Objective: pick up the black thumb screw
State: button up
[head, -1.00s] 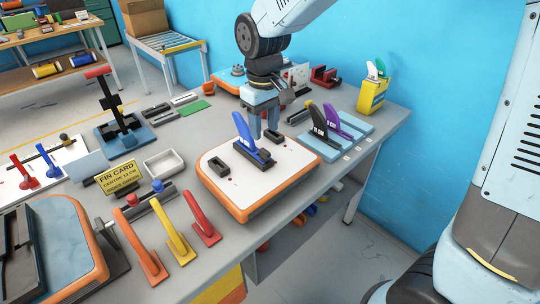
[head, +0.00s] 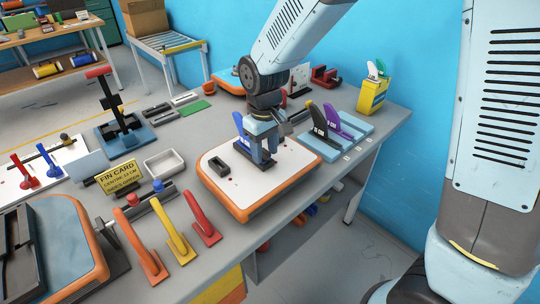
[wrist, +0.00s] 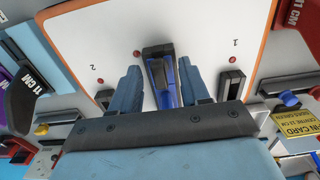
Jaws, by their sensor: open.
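I cannot pick out the black thumb screw for certain; it may be hidden at the black fin base between my fingers. My gripper (head: 263,162) is open and low over the white board with an orange rim (head: 224,203). A blue fin (head: 239,124) stands there in a dark base, partly hidden behind my fingers. In the wrist view, the blue fin (wrist: 171,92) with its dark base lies between the two open fingers of my gripper (wrist: 160,92). A gap shows on each side, and I cannot see contact.
A black slotted block (head: 219,164) sits left on the board. Black (head: 320,121) and purple (head: 337,121) fins stand on the blue rack to the right.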

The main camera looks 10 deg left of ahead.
grip_shut()
jog(key=shift+r, duration=0.15)
dwell(0.4)
